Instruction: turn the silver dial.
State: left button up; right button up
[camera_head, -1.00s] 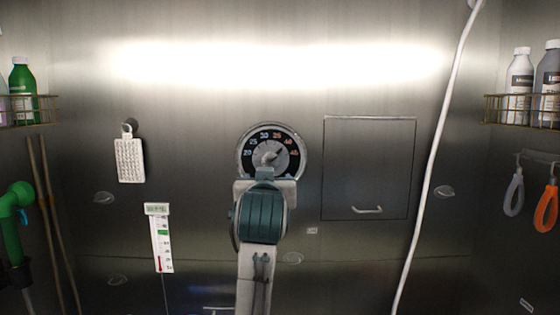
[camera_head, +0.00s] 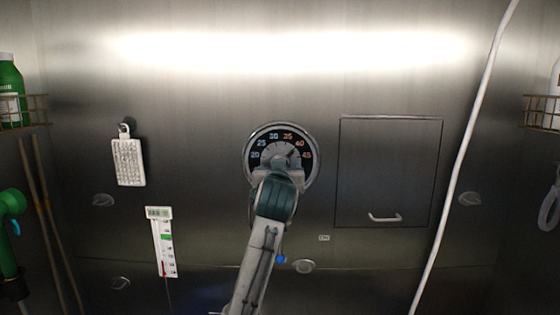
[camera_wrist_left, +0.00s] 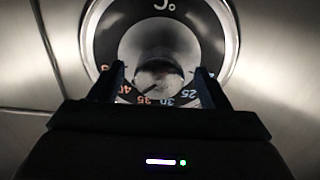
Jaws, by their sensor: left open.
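The silver dial (camera_head: 281,148) is on the steel wall, with a black ring of numbers from 20 to 45. Its dark pointer line points to the upper right, around 35 to 40. My left gripper (camera_head: 283,168) covers the dial's lower part in the head view. In the left wrist view the dial (camera_wrist_left: 160,45) appears upside down. There the left gripper (camera_wrist_left: 161,82) is open, with one finger on each side of the dial's central knob and visible gaps between. Whether the fingertips reach its depth I cannot tell. My right gripper is not in view.
A closed panel with a handle (camera_head: 385,217) is right of the dial, and a white hose (camera_head: 465,150) hangs beyond it. A thermometer strip (camera_head: 163,243) and a white hanging block (camera_head: 128,160) are on the left. Wire shelves (camera_head: 30,110) stand at both sides.

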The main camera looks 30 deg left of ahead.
pick_arm(q)
jog(key=shift+x, duration=0.8)
jog(key=shift+s+d+r, duration=0.1)
jog(key=shift+s+r, duration=0.05)
jog(key=shift+r, duration=0.05)
jog(key=shift+f, duration=0.15)
jog(key=c, duration=1)
jog(key=shift+o, duration=0.2)
jog(key=shift+f+n+b, duration=0.15)
jog(key=shift+n+b, duration=0.65)
jog(key=shift+b, duration=0.1)
jog(key=n+b, duration=0.6)
jog(key=shift+w, duration=0.2)
jog(key=shift+d+n+b, duration=0.1)
jog(key=shift+n+b, duration=1.95)
jog(key=shift+n, duration=0.15)
